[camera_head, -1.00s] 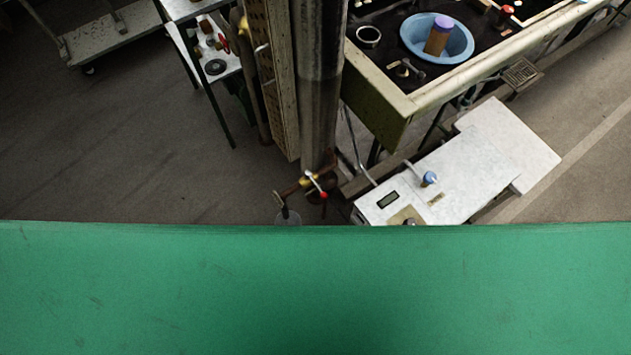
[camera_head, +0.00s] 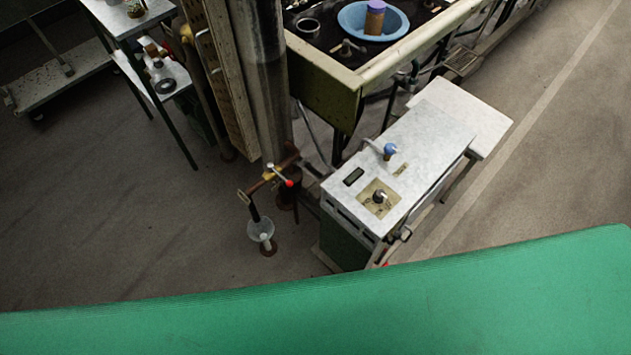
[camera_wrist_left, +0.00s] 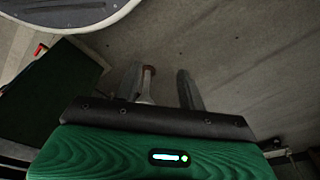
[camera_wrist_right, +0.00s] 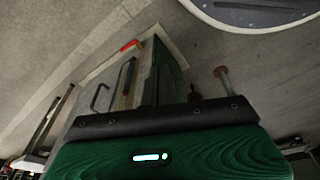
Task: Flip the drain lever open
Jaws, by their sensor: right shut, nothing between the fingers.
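A red-tipped lever (camera_head: 279,174) sits on a yellow valve on the rusty pipe at the foot of the grey column. A black spout below it points down into a pale funnel-shaped cup (camera_head: 261,231). I cannot tell for sure whether this is the drain lever; a small red part (camera_head: 384,265) also shows low beside the white-topped cabinet. Neither gripper shows in the head view. In the left wrist view my left gripper (camera_wrist_left: 159,70) is open and empty over the floor. In the right wrist view my right gripper (camera_wrist_right: 155,72) is shut and empty, its fingers blending into the cabinet behind.
The white-topped cabinet (camera_head: 430,135) carries a blue-knobbed tap (camera_head: 389,151) and a small recess with a metal knob. Behind it stands a dark basin table with a blue bowl (camera_head: 354,17). A side table (camera_head: 152,19) is at upper left. Open floor lies left.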

